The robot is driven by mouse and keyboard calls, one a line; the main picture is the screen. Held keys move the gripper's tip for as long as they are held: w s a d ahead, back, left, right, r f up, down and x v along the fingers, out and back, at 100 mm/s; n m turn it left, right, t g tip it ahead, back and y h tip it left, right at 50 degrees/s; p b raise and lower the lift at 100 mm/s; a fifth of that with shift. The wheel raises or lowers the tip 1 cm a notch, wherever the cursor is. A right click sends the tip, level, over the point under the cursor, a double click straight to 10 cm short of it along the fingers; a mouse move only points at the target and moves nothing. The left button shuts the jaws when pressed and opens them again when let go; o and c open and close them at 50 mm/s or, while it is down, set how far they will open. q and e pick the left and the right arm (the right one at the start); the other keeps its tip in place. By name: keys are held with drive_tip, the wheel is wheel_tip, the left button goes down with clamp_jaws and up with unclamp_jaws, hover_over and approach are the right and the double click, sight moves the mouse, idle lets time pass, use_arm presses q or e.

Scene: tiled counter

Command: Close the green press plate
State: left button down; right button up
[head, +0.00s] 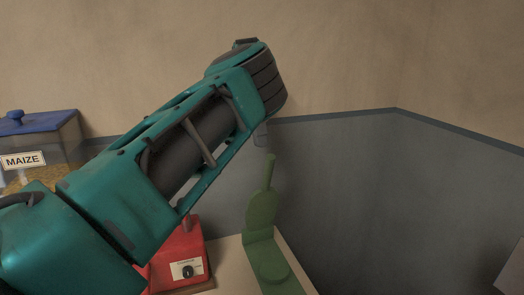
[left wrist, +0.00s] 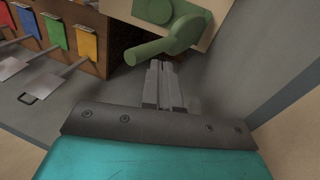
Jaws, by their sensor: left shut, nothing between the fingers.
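The green press (head: 272,268) stands on a pale board, with a flat base and a round pad. Its green plate (head: 262,210) stands raised and open, its handle pointing up. In the left wrist view the plate (left wrist: 187,32) and its handle (left wrist: 149,49) show just beyond my fingertips. My right gripper is not in view.
A red box (head: 183,255) with a dark knob stands left of the press. A blue-lidded maize container (head: 45,145) stands at the far left. In the left wrist view, a wooden rack (left wrist: 85,35) with coloured tags is at the upper left. A grey wall band (head: 375,190) rises behind.

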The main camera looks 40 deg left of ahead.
use_arm(q)
drive_tip(key=shift+x, duration=1.9)
drive_tip(key=shift+f, duration=0.1)
